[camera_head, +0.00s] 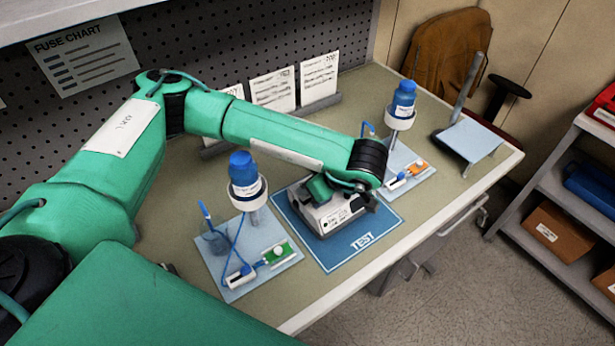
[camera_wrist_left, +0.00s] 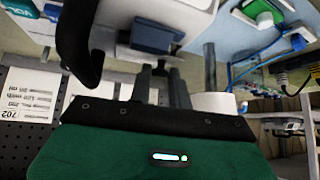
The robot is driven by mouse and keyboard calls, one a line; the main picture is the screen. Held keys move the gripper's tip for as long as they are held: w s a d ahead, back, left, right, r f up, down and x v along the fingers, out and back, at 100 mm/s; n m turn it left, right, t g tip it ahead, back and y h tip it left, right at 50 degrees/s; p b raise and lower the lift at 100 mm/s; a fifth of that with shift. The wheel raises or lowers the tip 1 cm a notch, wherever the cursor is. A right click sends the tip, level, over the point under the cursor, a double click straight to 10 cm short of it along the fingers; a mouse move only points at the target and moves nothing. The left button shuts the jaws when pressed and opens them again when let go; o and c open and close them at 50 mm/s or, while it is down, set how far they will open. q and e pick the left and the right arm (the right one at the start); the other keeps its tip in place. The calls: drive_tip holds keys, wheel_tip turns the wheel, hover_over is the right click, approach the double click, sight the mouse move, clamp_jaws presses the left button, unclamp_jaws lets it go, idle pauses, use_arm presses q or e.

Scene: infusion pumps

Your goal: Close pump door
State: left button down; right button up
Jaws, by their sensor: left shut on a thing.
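The white and grey pump (camera_head: 333,214) sits on the blue TEST mat (camera_head: 362,252) near the front edge of the bench. My left gripper (camera_head: 366,198) is low over the pump's right side, and my wrist hides much of the pump's top. In the left wrist view the left gripper's narrow fingers (camera_wrist_left: 160,82) are close together. They point at a dark blue block (camera_wrist_left: 155,37) on the pale pump body (camera_wrist_left: 190,18). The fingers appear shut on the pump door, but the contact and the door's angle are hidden. My right gripper is not in view.
A pad (camera_head: 232,282) with a blue-capped bottle (camera_head: 245,175) and green clip lies left of the mat. Another pad (camera_head: 418,172) with a bottle (camera_head: 403,102) and orange clip lies behind right. A stand (camera_head: 468,138) is farther right. Cards line the back.

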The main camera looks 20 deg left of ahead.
use_arm(q)
drive_tip(key=shift+s+d+f+t+y, duration=0.15)
drive_tip(key=shift+d+f+t+y, duration=0.15)
drive_tip(key=shift+y, duration=0.2)
drive_tip(key=shift+f, duration=0.1)
drive_tip(key=c, duration=1.3)
unclamp_jaws()
drive_tip(key=b+v, duration=0.2)
drive_tip(key=v, duration=1.1)
drive_tip(key=shift+d+r, duration=0.25)
drive_tip(key=shift+d, duration=0.1)
drive_tip(key=shift+d, duration=0.1)
